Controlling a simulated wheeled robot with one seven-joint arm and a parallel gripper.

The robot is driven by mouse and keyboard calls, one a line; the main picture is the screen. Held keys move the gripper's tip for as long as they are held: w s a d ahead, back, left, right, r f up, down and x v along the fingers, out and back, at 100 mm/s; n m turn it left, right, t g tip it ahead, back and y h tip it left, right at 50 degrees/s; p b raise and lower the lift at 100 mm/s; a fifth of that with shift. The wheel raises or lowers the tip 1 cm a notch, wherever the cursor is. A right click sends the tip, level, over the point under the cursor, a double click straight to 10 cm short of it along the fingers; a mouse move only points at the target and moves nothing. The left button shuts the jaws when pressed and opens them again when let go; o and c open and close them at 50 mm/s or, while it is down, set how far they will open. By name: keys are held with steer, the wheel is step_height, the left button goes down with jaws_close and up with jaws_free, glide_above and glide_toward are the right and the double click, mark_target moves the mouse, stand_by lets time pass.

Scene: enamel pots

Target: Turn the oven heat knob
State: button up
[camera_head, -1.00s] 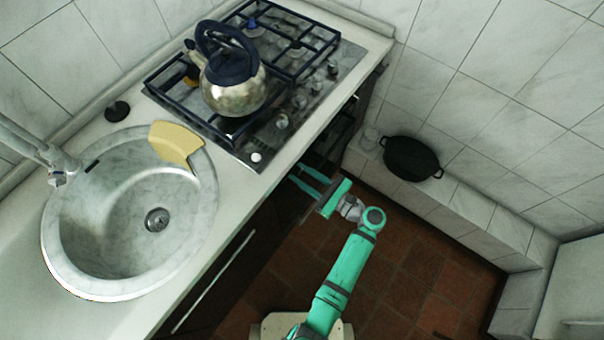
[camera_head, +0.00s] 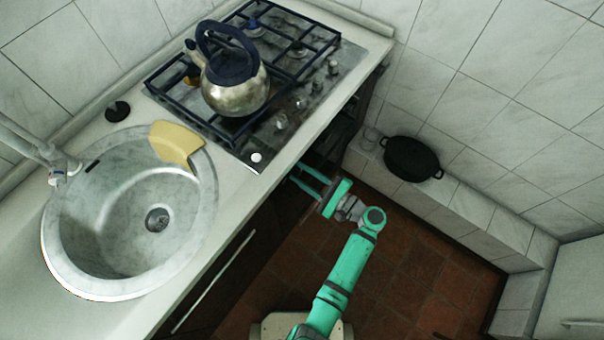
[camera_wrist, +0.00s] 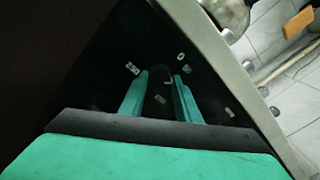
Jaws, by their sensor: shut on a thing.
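The oven heat knob (camera_wrist: 160,78) is a dark round shape on the black oven front, with pale printed marks around it in the wrist view. My gripper (camera_wrist: 161,85) has one teal finger on each side of the knob and is shut on it. Part of the knob is hidden between the fingers. In the head view my gripper (camera_head: 306,179) reaches the oven front under the counter edge. The knob itself is hidden there by the counter.
A kettle (camera_head: 235,92) stands on the gas hob (camera_head: 325,85) above the oven. A sink (camera_head: 70,245) with a yellow board (camera_head: 172,142) on its rim is at the left. A black pot (camera_head: 411,158) sits on the tiled ledge at the right. Tiled floor (camera_head: 400,280) is clear.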

steer(key=n, duration=0.4)
steer(key=shift+n, duration=0.3)
steer(key=n, duration=0.4)
steer(key=shift+a+n, duration=0.1)
steer(key=shift+n, duration=0.2)
steer(key=o, duration=1)
steer(key=v, duration=1.1)
